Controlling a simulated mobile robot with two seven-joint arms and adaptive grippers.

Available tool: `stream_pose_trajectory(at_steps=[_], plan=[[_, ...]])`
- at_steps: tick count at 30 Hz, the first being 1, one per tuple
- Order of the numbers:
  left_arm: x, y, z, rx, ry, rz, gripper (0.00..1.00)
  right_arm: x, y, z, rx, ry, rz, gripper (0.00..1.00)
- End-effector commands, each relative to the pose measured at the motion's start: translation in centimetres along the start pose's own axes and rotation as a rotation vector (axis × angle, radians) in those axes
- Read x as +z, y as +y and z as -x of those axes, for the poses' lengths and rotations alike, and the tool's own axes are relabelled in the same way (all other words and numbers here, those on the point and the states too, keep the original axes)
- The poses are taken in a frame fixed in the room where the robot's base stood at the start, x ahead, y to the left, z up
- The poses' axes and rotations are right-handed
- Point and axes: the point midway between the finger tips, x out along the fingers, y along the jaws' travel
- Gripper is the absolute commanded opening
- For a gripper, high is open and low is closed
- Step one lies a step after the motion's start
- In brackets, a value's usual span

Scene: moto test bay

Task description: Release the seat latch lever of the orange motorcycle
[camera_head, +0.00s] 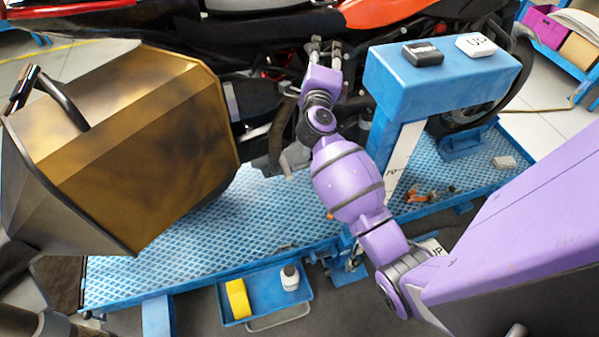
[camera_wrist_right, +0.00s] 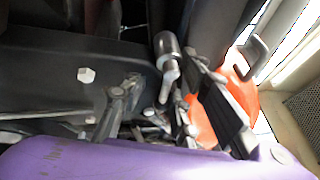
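The orange motorcycle (camera_head: 375,12) stands across the top of the head view, partly cut off. My right gripper (camera_head: 325,45) reaches up to its side below the dark seat area. In the right wrist view a silver cylinder with a short lever (camera_wrist_right: 170,80), apparently the seat latch lever, shows on the dark bodywork. My right gripper's fingers (camera_wrist_right: 158,98) stand apart, on either side of the lever. I cannot tell whether they touch it. In the head view the lever is too small or hidden to make out. My left gripper is not in view.

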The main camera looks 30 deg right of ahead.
Motion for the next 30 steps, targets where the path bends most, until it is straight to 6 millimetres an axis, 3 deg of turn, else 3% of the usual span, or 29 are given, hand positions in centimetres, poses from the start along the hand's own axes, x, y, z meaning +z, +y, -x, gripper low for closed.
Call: stream_pose_trajectory(at_steps=[1,8,20,30], plan=[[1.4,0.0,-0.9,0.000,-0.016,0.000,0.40,-0.3,0.7,0.1,-0.012,-0.008,0.038,0.27],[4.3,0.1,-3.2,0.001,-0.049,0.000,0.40,0.0,0.1,0.0,-0.078,-0.043,0.193,0.27],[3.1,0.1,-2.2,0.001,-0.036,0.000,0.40,-0.3,0.0,8.2,-0.074,-0.039,0.185,0.27],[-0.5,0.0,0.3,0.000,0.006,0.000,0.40,0.2,0.7,14.7,-0.156,-0.242,0.560,0.27]])
